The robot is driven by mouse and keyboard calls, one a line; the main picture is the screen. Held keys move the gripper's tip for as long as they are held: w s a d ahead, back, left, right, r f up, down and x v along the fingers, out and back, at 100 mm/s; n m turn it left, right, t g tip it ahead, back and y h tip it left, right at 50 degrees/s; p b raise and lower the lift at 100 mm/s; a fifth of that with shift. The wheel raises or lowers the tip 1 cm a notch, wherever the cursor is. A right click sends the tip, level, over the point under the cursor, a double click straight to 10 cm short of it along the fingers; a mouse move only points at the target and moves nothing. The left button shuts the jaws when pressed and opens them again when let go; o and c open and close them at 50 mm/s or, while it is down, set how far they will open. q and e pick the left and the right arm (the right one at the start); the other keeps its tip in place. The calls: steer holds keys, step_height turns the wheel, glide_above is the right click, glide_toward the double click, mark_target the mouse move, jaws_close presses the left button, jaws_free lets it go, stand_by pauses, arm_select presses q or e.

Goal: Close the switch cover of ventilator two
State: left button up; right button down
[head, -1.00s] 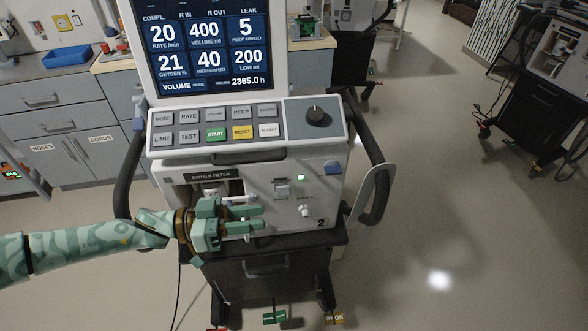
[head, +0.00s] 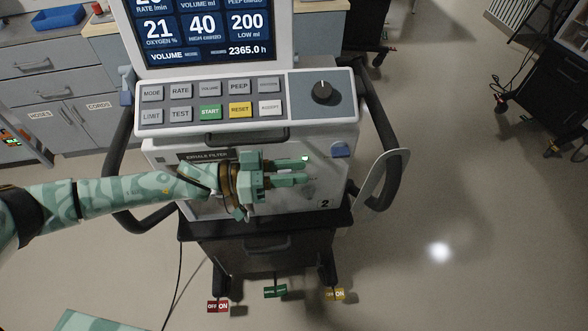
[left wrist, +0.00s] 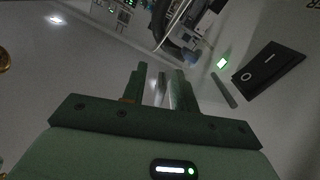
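Ventilator two (head: 340,185), a white unit with a "2" low on its front, stands before me in the head view. My left gripper (head: 308,170) is at its lower front panel, pointing right, and hides the switch area there. In the left wrist view, a black rocker switch (left wrist: 268,70) marked I and O is at the right, beside a lit green lamp (left wrist: 222,63). A dark narrow bar (left wrist: 223,90) lies beside the switch; I cannot tell whether it belongs to the cover. The left fingers (left wrist: 160,92) are apart, with nothing clearly held. My right gripper is out of view.
The button panel (head: 210,110) and knob (head: 323,92) are above my gripper. A black side handle (head: 385,150) and a pale plate (head: 383,180) are at the right. Pedals (head: 275,291) stand out below. Open floor lies right.

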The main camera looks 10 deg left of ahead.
arm_select(q)
steer(key=shift+d, duration=0.2)
jaws_close()
steer(key=shift+s+f+m+p, duration=0.2)
steer(key=shift+f+m, duration=0.2)
steer(key=shift+m, duration=0.35)
steer(key=shift+s+f+m+p, duration=0.1)
steer(key=shift+s+f+m, duration=0.2)
steer(key=shift+m, duration=0.45)
steer(key=shift+d+f+m, duration=0.1)
steer(key=shift+f+m, duration=0.45)
steer(key=shift+m, duration=0.45)
steer(key=shift+f+m, duration=0.5)
steer(key=shift+m, duration=0.5)
